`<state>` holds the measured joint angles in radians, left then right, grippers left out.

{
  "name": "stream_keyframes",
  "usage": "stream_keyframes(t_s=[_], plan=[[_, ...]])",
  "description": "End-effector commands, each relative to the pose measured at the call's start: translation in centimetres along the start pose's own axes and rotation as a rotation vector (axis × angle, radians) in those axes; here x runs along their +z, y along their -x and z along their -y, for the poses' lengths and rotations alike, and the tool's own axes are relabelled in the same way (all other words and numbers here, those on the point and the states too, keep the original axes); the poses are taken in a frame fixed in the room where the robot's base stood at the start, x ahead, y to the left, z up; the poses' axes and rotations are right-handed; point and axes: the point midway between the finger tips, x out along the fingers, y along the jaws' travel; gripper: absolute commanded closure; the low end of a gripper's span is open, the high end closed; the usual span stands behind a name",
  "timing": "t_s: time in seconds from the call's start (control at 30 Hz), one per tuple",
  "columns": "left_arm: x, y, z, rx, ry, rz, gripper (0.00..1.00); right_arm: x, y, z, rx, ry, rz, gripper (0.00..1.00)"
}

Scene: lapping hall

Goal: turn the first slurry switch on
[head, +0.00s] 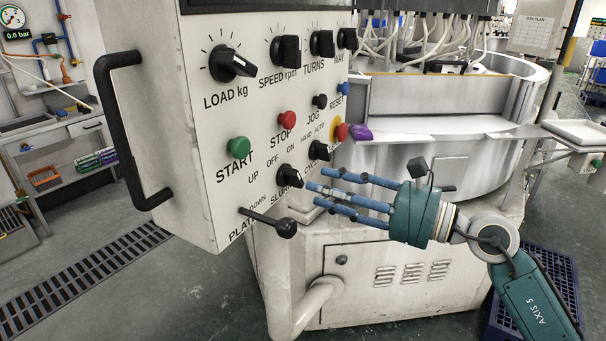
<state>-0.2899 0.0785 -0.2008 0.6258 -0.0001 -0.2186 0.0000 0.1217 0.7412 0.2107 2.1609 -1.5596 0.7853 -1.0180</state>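The slurry switch (290,176) is a black rotary knob on the white control panel (215,190), below the OFF and ON marks. I cannot tell clearly which mark the knob points at. My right gripper (322,187) comes in from the right, with its blue fingers pointing left toward the knob. The fingers are spread with gaps between them and hold nothing visible. The tips are just right of the knob and look apart from it. My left gripper is not in view.
A similar HAND/AUTO knob (319,151) sits up and right of the switch. The black-ended platen lever (284,227) sticks out below. Green START (238,147) and red STOP (287,118) buttons are above. A black handle (120,130) is on the panel's left edge.

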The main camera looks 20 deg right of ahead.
Motion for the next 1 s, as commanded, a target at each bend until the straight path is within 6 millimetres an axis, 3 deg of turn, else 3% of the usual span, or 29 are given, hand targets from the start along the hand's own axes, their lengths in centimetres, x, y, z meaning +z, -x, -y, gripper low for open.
stream_keyframes(t_s=[0.03, 0.3, 0.7, 0.9, 1.0], plan=[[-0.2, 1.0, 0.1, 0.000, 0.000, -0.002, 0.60, 0.7, -1.0, 0.3, -0.001, -0.001, 0.005, 0.60], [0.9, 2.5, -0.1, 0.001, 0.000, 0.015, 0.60, 0.3, -5.0, 0.2, -0.002, -0.005, 0.003, 0.60], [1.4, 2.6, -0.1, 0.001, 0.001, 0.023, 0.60, 0.0, -5.8, 0.0, -0.001, -0.003, 0.001, 0.60], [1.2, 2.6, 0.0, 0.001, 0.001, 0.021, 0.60, 0.0, -5.8, 0.0, -0.001, -0.003, 0.001, 0.98], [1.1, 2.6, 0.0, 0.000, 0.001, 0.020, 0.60, 0.0, -5.8, 0.0, -0.001, -0.004, 0.001, 1.00]])
